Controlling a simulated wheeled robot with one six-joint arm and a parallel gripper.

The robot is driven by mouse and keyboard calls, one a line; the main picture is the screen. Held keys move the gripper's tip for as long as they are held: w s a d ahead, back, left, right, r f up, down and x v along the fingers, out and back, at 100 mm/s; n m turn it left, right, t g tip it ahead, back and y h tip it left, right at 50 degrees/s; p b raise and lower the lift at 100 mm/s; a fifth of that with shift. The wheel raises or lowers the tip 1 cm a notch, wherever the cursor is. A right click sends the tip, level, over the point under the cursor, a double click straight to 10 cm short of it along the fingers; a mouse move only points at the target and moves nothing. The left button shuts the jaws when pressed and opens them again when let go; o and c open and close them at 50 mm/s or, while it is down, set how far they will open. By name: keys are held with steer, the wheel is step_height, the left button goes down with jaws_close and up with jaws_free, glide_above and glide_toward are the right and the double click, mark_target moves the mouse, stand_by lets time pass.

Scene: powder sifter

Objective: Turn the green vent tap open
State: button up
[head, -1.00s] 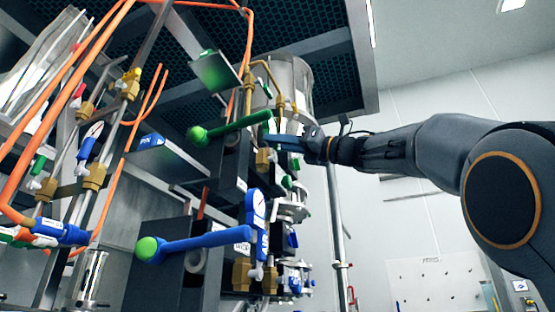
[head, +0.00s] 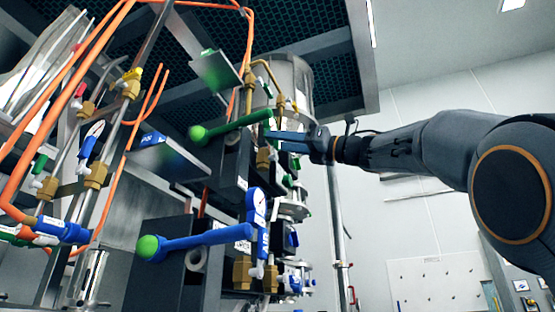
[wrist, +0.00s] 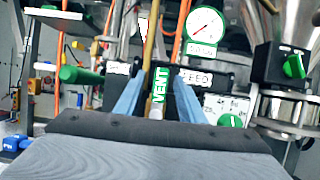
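A narrow green handle lettered VENT (wrist: 159,86) stands upright in the middle of the wrist view, in front of a dark block. My gripper (wrist: 160,76) has its two blue fingers apart, one on each side of this handle. I see a gap on both sides, so no contact shows. In the head view my gripper (head: 270,138) reaches in from the right, its fingers pointing left into the valve cluster beside the long green lever (head: 235,128). The vent handle itself is hard to make out there.
A blue lever (head: 205,241) with a green ball end sits lower down. Free room lies right in the head view.

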steer(key=b+v, duration=0.1)
steer(key=v, duration=0.5)
steer(key=shift+d, duration=0.2)
steer(key=shift+s+f, duration=0.1)
